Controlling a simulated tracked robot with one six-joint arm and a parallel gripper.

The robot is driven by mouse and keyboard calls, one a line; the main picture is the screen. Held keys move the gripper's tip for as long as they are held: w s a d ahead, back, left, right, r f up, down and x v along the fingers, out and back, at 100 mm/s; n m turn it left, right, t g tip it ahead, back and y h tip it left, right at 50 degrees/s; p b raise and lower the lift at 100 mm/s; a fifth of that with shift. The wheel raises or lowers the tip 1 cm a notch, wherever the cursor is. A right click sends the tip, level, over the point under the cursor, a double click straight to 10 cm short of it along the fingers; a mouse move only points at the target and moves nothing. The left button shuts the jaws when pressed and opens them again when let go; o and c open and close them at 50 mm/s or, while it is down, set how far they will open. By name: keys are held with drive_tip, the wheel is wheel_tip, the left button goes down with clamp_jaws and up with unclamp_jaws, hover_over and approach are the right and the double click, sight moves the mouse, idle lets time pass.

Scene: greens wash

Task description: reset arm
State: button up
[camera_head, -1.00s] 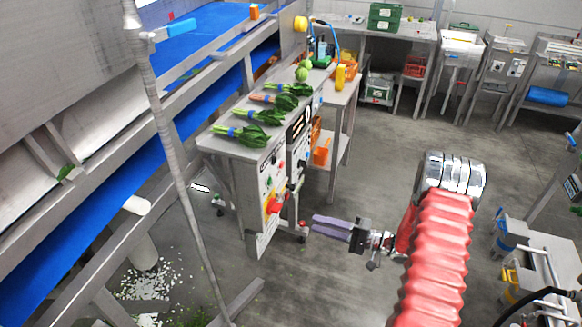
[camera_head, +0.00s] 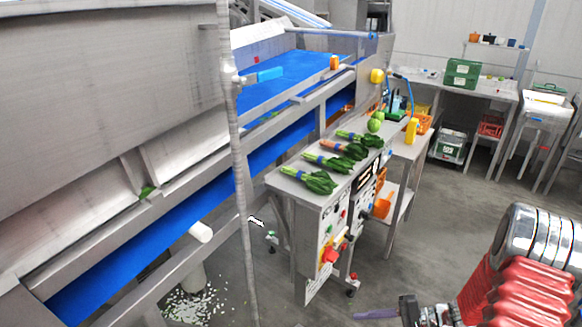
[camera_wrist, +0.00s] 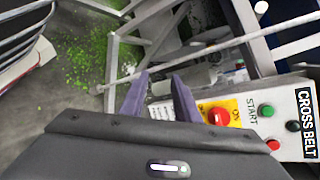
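My red-sleeved arm (camera_head: 520,290) is at the lower right of the head view, cut off by the frame edge. My gripper (camera_head: 372,314) is at the bottom edge of that view, low over the floor and in front of the steel bench. In the wrist view my gripper's two purple fingers (camera_wrist: 160,78) stand apart with nothing between them, so it is open and empty. Beyond them is the control panel (camera_wrist: 282,115), with a red button on a yellow plate and a green START button; the fingers look apart from it.
The steel bench (camera_head: 283,183) carries several leafy bunches (camera_head: 318,181). A blue conveyor belt (camera_head: 105,287) runs along the left behind a grey post (camera_head: 240,170). White scraps (camera_head: 192,307) lie on the floor. Open floor (camera_head: 440,215) spreads right of the bench.

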drive_tip(key=s+r+n+g+h, duration=0.4)
drive_tip(key=s+r+h, duration=0.5)
drive_tip(key=s+r, duration=0.3)
drive_tip(key=s+a+r+n+t+h, duration=0.2)
drive_tip(key=r+t, duration=0.1)
drive_tip(key=r, duration=0.6)
drive_tip(key=s+a+r+n+t+h, duration=0.2)
drive_tip(key=a+r+n+t, duration=0.1)
drive_tip(key=r, duration=0.6)
drive_tip(key=shift+r+t, duration=0.25)
drive_tip(key=shift+t, duration=0.15)
drive_tip(key=shift+s, duration=0.1)
